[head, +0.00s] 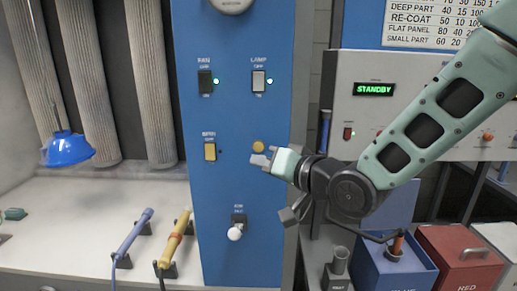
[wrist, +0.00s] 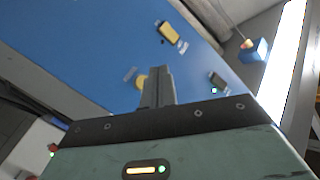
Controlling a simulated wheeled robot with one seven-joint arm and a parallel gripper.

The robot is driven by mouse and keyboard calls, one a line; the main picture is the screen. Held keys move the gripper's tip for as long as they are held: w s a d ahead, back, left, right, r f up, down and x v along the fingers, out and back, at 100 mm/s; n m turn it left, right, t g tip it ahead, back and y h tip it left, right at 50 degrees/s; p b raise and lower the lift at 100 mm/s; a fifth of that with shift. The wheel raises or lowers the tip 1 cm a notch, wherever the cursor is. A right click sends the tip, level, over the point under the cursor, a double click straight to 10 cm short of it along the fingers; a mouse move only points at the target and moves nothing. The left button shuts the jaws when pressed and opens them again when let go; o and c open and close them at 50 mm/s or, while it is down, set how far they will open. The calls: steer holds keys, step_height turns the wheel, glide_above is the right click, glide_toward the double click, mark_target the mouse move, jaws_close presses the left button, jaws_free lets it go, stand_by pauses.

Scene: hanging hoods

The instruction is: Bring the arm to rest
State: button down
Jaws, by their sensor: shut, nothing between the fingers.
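My gripper (head: 262,160) is at the end of my pale green arm, in front of the blue control panel (head: 262,199) in the head view. Its fingers point left and sit just below a round yellow button. In the wrist view my gripper (wrist: 157,72) shows its two dark fingers closed together with nothing between them. The yellow button (wrist: 141,81) is partly hidden behind the fingers there. I cannot tell whether the fingertips touch the panel.
The panel carries a fan switch (head: 205,81), a lamp switch (head: 258,80), a yellow switch (head: 210,152) and a white-knobbed lever (head: 235,232). A blue hood (head: 68,149) hangs left. A standby console (head: 350,100), blue box (head: 395,265) and red box (head: 465,260) stand right.

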stand_by(0.4)
steer(key=s+d+f+n+g+h+b, duration=0.2)
steer(key=s+f, duration=0.4)
steer(key=s, duration=0.3)
steer(key=s+d+f+n+g+h+b, duration=0.2)
steer(key=s+d+f+g+h, duration=0.3)
steer(key=s, duration=0.5)
steer(key=s+d+f+n+g+h+b, duration=0.2)
steer(key=s+d+f+g, duration=0.3)
steer(key=s, duration=0.4)
steer(key=shift+s+d+f+n+h+b, duration=0.3)
steer(key=shift+f+h+b, duration=0.1)
steer(key=shift+f+h, duration=0.45)
stand_by(0.6)
